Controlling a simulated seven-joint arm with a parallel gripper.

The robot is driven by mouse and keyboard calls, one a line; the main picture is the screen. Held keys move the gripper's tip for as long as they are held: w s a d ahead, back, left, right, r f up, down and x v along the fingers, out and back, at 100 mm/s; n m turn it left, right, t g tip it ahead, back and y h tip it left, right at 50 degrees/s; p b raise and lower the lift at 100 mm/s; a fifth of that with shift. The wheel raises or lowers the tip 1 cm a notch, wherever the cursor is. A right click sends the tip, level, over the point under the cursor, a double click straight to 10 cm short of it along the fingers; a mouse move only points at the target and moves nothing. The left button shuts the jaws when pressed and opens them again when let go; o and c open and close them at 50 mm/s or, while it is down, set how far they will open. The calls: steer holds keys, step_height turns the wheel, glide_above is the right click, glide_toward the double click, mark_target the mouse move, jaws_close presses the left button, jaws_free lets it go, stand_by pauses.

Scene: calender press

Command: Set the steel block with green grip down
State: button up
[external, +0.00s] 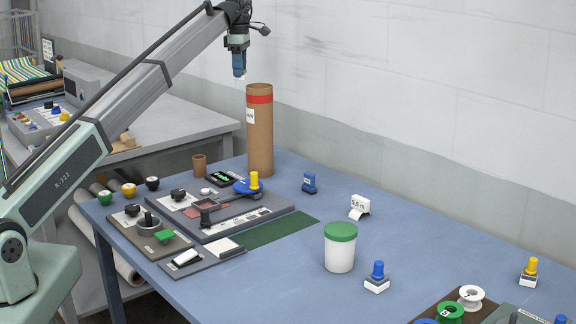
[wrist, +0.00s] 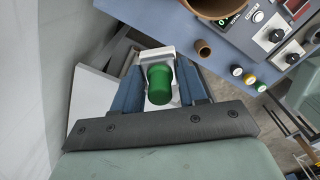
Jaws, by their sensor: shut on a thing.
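The steel block with green grip (wrist: 159,84) is between the blue fingers of my gripper (wrist: 157,75) in the wrist view. Its green knob faces the camera and part of its pale metal body (wrist: 154,53) shows beyond the knob. In the external view my gripper (external: 239,75) points down, high at the back, above and left of the tall cardboard tube's top. There the fingers look closed and only a small pale bit shows at their tips, so the green grip is hidden. The block is held in the air.
The tall brown tube (external: 260,140) with a red band stands near my gripper. The blue table (external: 310,225) holds a control panel, a green mat (external: 280,230), a white jar with green lid (external: 340,253) and blocks with blue (external: 377,272) and yellow (external: 531,268) grips.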

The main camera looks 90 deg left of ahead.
steer(key=shift+s+d+f+n, duration=0.1)
steer(key=shift+d+n, duration=0.15)
steer(key=shift+n, duration=0.15)
step_height(320, 180, down, 28)
steer(key=shift+r, duration=0.1)
stand_by(0.5)
steer(key=o, duration=1.1)
step_height(320, 180, up, 12)
stand_by(0.6)
